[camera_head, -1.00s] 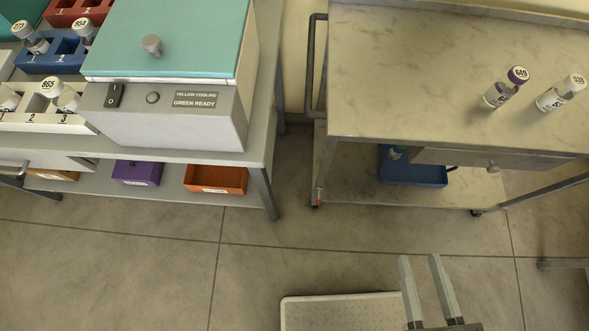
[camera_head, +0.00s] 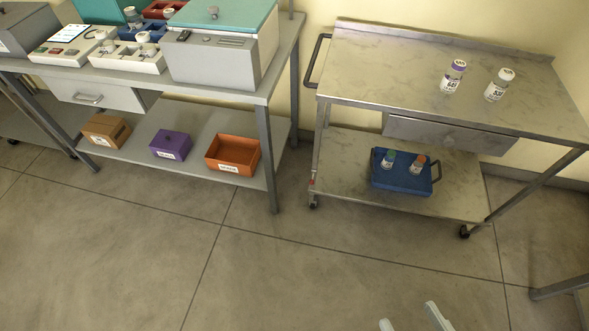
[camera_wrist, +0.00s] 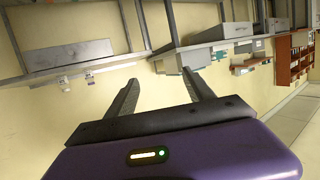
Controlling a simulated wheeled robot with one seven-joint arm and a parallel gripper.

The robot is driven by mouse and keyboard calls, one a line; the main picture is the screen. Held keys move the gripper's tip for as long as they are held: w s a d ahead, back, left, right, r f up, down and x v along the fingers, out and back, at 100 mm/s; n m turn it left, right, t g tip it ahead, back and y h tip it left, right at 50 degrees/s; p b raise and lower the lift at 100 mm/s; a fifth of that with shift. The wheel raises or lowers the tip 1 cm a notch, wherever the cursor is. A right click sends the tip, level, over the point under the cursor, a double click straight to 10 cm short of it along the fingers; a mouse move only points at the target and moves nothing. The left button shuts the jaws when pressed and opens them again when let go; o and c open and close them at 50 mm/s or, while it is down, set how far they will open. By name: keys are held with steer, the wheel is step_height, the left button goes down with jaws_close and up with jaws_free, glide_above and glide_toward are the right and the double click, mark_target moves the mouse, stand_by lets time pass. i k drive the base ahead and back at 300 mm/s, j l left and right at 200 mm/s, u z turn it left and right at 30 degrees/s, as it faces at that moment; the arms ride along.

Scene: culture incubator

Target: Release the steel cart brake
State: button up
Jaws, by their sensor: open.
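The steel cart (camera_head: 340,110) stands at the right in the head view, on small casters, with a push handle (camera_head: 317,60) at its left end. A small red part (camera_head: 312,182), possibly the brake, sits low on its front left leg, just above a caster (camera_head: 313,201). My gripper (camera_head: 410,318) shows only its fingertips at the bottom edge of the head view, apart from the cart and in front of it. In the wrist view my gripper (camera_wrist: 158,78) is open, with nothing between its fingers. The red part cannot be made out in the wrist view.
Two vials (camera_head: 453,77) (camera_head: 499,85) stand on the cart top. A blue carrier (camera_head: 402,183) with vials is on its lower shelf. A bench (camera_head: 270,90) stands left of the cart, with a narrow gap between. The floor (camera_head: 270,270) in front is clear.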

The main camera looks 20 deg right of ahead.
mark_target(312, 182)
steer(key=k+l, duration=0.2)
steer(key=k, duration=0.2)
steer(key=k+l, duration=0.2)
steer(key=k, duration=0.2)
steer(key=i+l, duration=0.15)
steer(key=i, duration=0.25)
steer(key=i+l+u, duration=0.1)
steer(key=i, duration=0.35)
steer(key=i+l+u, duration=0.1)
steer(key=i, duration=0.3)
steer(key=i+l, duration=0.3)
steer(key=i+u, duration=0.05)
steer(key=i, duration=0.05)
